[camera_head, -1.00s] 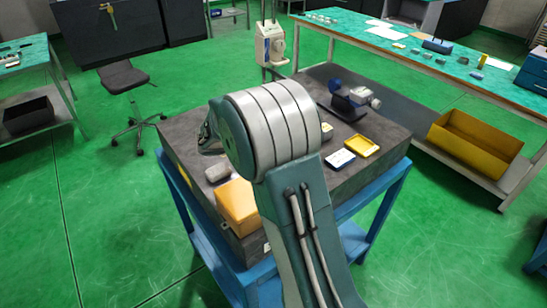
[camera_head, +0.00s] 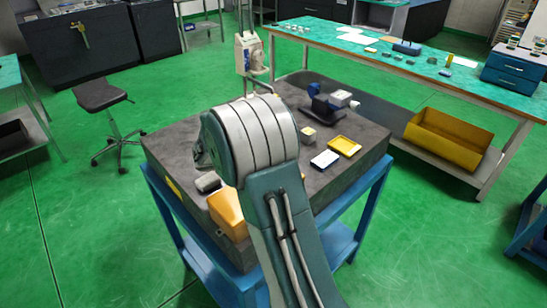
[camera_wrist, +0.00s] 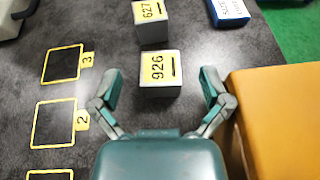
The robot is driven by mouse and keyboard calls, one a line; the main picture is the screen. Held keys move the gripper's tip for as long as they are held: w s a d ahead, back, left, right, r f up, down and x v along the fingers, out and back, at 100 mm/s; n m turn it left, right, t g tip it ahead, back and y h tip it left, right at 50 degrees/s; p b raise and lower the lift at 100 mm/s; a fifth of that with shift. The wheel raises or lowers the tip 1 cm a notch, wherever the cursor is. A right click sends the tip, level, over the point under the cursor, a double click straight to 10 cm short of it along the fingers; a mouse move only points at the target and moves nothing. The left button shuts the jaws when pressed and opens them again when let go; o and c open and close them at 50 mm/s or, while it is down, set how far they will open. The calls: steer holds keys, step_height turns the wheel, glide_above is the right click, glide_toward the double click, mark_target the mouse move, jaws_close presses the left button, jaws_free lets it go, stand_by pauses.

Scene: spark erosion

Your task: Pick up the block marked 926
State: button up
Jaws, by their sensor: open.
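The block marked 926 (camera_wrist: 161,86) is a pale grey cube with a yellow label on its top, standing on the dark stone surface (camera_wrist: 103,22) in the wrist view. My gripper (camera_wrist: 161,76) is open, with one finger to the left and one to the right of this block. Gaps show on both sides, so neither finger appears to touch it. A similar block marked 627 (camera_wrist: 152,32) stands just beyond. In the head view my arm hides the gripper's fingers, and I cannot pick out the 926 block there.
An orange-yellow box (camera_wrist: 275,120) stands close to the right finger; it also shows in the head view (camera_head: 228,214). Yellow-outlined squares marked 3 (camera_wrist: 62,64) and 2 (camera_wrist: 53,123) lie left. A blue-and-white box (camera_wrist: 229,12) is at upper right. A yellow tray (camera_head: 345,146) is on the slab.

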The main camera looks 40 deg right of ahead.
steer(key=shift+d+f, duration=0.1)
steer(key=shift+f, duration=0.1)
steer(key=x, duration=0.4)
steer(key=shift+d, duration=0.25)
steer(key=c, duration=0.7)
steer(key=shift+a, duration=0.2)
steer(key=c, duration=0.5)
steer(key=shift+w+a+r, duration=0.1)
steer(key=shift+a, duration=0.1)
jaws_close()
